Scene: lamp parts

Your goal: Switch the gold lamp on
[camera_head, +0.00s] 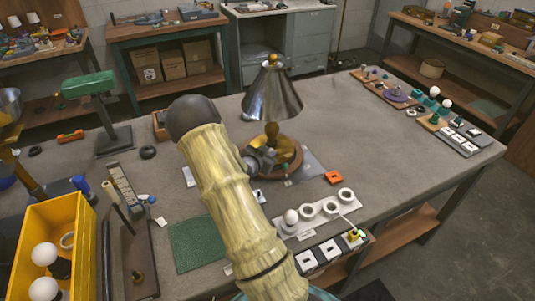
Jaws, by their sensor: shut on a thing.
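The gold lamp (271,135) stands upright near the middle of the grey table. It has a gold stem, a shiny silver cone shade (271,95) with a gold knob on top, and a round brown base (291,162). No glow shows under the shade. My gripper (264,160) is low at the front left of the stem, over the base, and is shut on a part of the lamp there. The fingertips and the part between them are too small and too hidden by my gripper to make out. I cannot see a switch clearly.
A green lamp (92,85) stands at the left. A yellow crate (62,245) with white bulbs is at the front left. Trays of parts (440,122) line the right edge.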

